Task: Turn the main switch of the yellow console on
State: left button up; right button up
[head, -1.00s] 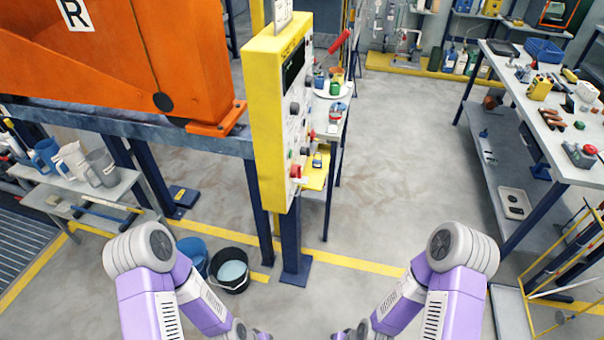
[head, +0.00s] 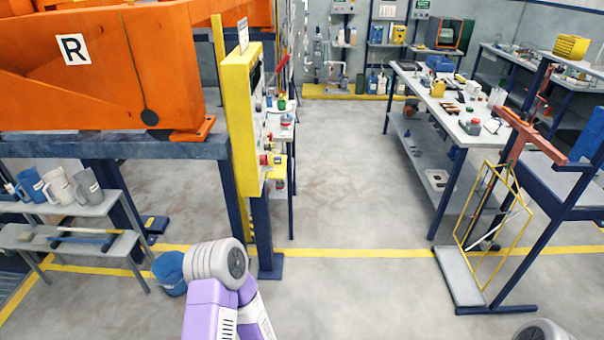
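The yellow console (head: 237,125) stands upright on a dark blue post left of the picture's middle. Its front panel faces right and is seen at a steep angle. A red knob (head: 264,160) sticks out low on the panel; I cannot tell from here whether it is the main switch or how it is set. My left arm rises at the bottom, in front of and below the console, apart from it. Only the top of my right arm shows at the bottom right corner. Neither gripper is in view.
An orange machine (head: 100,75) on a blue frame fills the upper left. A shelf with jugs (head: 90,205) and a blue bucket (head: 170,275) stand at left. A workbench (head: 440,105) and a yellow wire frame (head: 495,225) stand at right. The floor (head: 350,180) between is clear.

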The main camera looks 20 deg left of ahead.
aim_at(263, 157)
jog(key=u, duration=0.65)
jog(key=i, duration=0.5)
jog(key=u, duration=0.9)
jog(key=i, duration=0.85)
jog(key=z, duration=0.15)
